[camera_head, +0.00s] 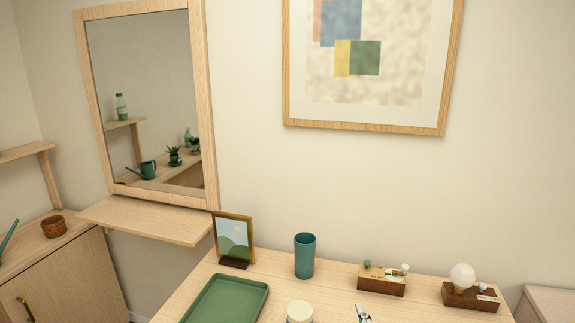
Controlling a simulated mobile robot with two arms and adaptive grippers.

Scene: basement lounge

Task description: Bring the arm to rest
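Two small wooden boxes, one lighter (381,283) and one darker (470,298), stand at the right.
A mirror (145,90) with a wooden shelf (150,219) below it is on the left wall. A cabinet (65,278) with a brown pot (53,226) stands at the far left. A framed print (364,60) hangs above. Another pale wooden surface (552,305) is at the lower right.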

